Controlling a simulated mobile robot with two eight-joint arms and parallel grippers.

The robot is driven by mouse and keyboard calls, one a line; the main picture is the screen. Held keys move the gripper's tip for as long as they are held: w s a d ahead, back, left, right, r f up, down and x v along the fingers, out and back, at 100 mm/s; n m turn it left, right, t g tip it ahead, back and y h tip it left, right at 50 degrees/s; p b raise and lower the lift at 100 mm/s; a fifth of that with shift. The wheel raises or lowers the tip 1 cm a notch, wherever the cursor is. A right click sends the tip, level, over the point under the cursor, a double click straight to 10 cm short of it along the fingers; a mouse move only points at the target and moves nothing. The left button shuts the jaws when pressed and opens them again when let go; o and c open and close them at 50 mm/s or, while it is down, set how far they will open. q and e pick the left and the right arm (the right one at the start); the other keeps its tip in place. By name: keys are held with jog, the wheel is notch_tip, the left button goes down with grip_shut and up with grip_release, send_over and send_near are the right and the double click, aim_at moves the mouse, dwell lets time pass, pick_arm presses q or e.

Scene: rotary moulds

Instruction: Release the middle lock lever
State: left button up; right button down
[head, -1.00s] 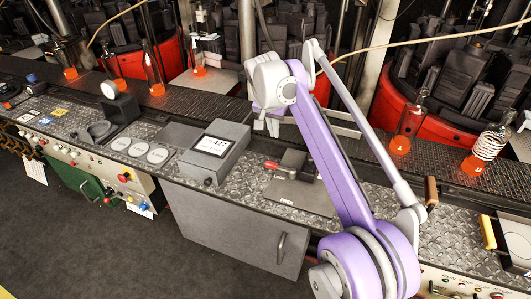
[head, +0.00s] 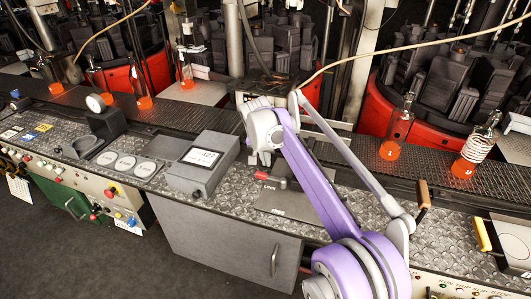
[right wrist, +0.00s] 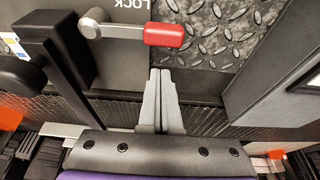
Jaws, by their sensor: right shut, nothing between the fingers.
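A lock lever with a red handle (head: 262,175) stands on a dark plate (head: 285,203) marked LOCK in the counter. In the right wrist view the red handle (right wrist: 164,34) sits on a silvery arm with a round pivot (right wrist: 92,24). My right gripper (right wrist: 160,72) is shut and empty. Its tips point toward the handle, with a visible gap in that picture; I cannot tell the depth. In the head view my right wrist hides the fingertips and covers part of the lever area. My left gripper is not in view.
A grey display box (head: 202,165) stands left of the lever. A black bracket (right wrist: 50,50) is beside the lever. Orange-bottomed bottles (head: 476,147) stand along the dark conveyor behind. A wooden handle (head: 423,192) rises at the right. Textured metal counter lies between them.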

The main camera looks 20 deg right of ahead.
jog(key=shift+s+a+r, duration=0.1)
jog(key=shift+s+a, duration=0.35)
jog(key=shift+s, duration=0.2)
jog(key=shift+s+a, duration=0.4)
jog(key=shift+s, duration=0.25)
